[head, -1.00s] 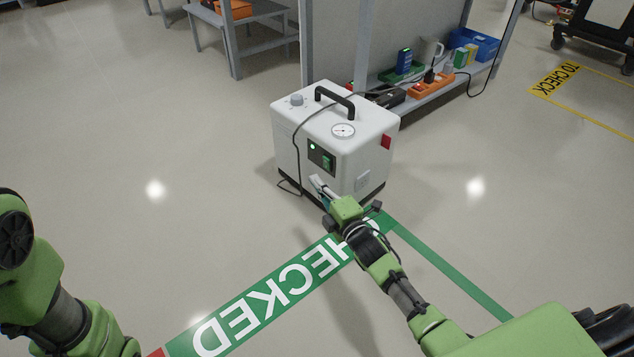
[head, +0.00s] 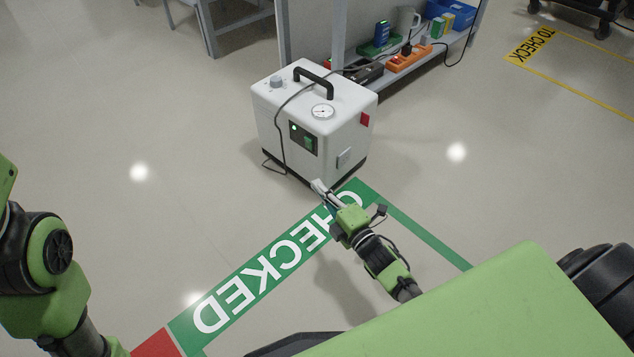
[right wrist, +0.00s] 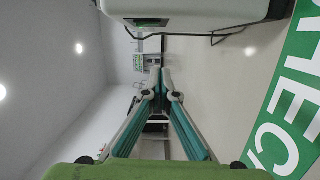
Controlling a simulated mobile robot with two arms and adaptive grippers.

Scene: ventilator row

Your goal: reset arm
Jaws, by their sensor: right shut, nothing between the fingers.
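My right gripper (head: 319,186) is in front of the white ventilator (head: 330,145), near its lower front edge in the head view. In the right wrist view its two fingers (right wrist: 158,80) meet at the tips with nothing between them. The ventilator stands upright on the floor with a black handle, a round gauge and a green-lit switch panel. Its casing also shows at the top of the right wrist view (right wrist: 190,8), apart from the fingers. My left arm shows at the left edge of the head view, but its gripper is out of view.
A green floor strip marked CHECKED (head: 262,270) runs in front of the ventilator. Behind it a shelf holds an orange power strip (head: 408,58) and a blue bin (head: 450,15). A yellow TO CHECK marking (head: 535,43) lies at the right. Open floor lies on both sides.

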